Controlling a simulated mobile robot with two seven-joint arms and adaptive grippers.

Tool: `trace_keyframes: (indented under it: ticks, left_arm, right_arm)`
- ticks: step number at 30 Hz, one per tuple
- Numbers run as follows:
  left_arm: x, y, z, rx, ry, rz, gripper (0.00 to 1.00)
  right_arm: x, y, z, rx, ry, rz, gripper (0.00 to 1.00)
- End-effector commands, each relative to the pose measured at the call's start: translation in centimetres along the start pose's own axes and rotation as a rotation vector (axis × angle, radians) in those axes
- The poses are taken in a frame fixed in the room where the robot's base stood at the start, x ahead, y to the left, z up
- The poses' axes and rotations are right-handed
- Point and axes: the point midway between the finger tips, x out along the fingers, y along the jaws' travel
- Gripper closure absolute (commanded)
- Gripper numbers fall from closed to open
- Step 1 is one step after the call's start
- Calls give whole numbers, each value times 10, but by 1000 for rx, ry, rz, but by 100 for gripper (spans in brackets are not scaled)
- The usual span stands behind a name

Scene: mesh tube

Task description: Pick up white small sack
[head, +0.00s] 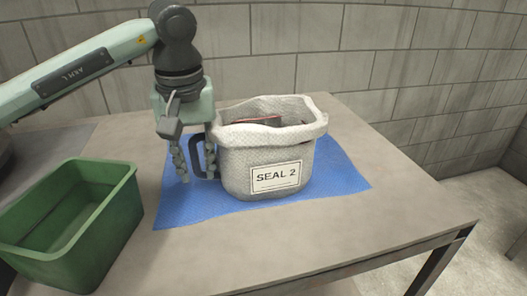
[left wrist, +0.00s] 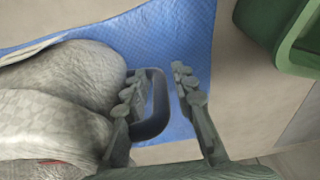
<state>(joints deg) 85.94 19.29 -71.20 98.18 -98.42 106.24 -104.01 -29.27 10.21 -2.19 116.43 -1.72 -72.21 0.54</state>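In the left wrist view the handle (left wrist: 156,112) lies between the two fingers (left wrist: 158,90). One finger is on the sack side (left wrist: 70,90), the other stands outside with a visible gap to the handle. My right gripper is not in view.
The blue mat (head: 340,178) lies on a grey table (head: 400,215). A green bin (head: 115,205) stands at the left front and also shows in the left wrist view (left wrist: 262,25). A block wall (head: 390,60) rises behind. The table's right side is clear.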

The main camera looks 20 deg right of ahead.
Motion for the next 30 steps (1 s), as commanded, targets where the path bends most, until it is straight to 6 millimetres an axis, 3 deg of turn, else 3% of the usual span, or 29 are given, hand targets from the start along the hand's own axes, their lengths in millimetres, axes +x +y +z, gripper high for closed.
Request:
trace_keyframes:
  ticks: [8,15,30]
  left_arm:
    - [4,0,0,0,1,0,74]
    - [3,0,0,0,1,0,100]
    - [2,0,-1,0,3,3,100]
  right_arm:
    - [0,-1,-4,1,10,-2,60]
    - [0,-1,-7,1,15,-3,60]
    - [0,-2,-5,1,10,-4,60]
